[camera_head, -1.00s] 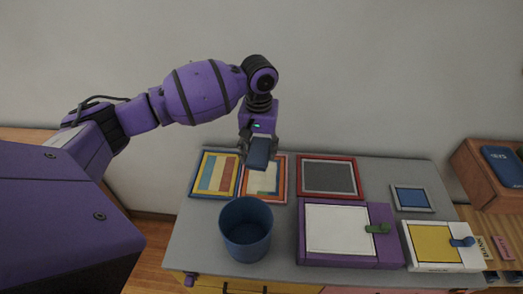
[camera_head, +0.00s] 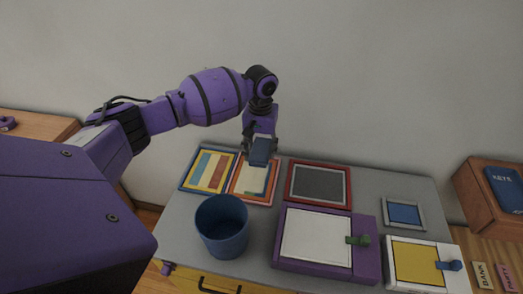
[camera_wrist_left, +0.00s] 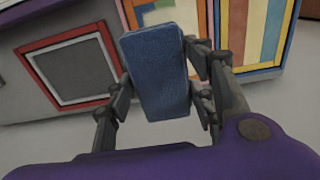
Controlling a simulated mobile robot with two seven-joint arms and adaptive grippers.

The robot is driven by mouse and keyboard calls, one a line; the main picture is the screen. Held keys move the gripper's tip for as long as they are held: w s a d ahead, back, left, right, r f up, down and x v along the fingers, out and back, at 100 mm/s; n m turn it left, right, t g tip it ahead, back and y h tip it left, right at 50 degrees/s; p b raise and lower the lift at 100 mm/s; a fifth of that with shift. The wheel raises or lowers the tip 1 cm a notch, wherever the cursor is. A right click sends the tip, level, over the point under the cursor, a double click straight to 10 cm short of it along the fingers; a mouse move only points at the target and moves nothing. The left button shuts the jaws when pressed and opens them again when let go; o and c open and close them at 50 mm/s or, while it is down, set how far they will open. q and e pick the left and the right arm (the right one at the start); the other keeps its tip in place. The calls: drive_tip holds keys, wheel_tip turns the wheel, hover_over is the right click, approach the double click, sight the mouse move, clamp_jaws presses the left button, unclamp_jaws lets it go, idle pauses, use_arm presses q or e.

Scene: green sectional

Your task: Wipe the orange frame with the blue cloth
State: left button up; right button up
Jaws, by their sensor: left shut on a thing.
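The orange frame (camera_head: 273,184) lies flat on the grey tabletop, around a pale picture with coloured patches. It sits between a yellow-edged frame and a red frame. My left gripper (camera_head: 259,147) is shut on the blue cloth (camera_head: 261,154), a folded block held pointing down over the far part of the orange frame. Whether the cloth touches the frame cannot be told. My right gripper is not in view.
A blue cup (camera_head: 222,228) stands in front of the orange frame. The yellow-edged striped frame (camera_head: 185,180) is left, the red frame (camera_head: 319,205) right. A purple box (camera_head: 368,265) and a yellow-topped box (camera_head: 417,264) stand at front right. A small blue panel (camera_head: 404,213) lies at the right.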

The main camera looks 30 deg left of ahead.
sight(260, 178)
use_arm(q)
drive_tip(key=shift+s+a+f, duration=0.1)
drive_tip(key=shift+a+f, duration=0.05)
drive_tip(key=shift+f, duration=0.5)
wheel_tip(260, 178, down, 4)
drive_tip(key=shift+r+b, duration=0.1)
drive_tip(key=shift+b, duration=1.15)
wheel_tip(260, 178, down, 3)
drive_tip(key=shift+s+b, duration=0.1)
drive_tip(key=shift+b, duration=0.7)
drive_tip(key=shift+f, duration=1.35)
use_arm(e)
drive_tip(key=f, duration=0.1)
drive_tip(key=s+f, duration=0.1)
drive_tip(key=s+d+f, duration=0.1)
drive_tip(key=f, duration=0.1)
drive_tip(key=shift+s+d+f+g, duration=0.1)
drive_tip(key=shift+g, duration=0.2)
use_arm(q)
drive_tip(key=shift+f, duration=0.6)
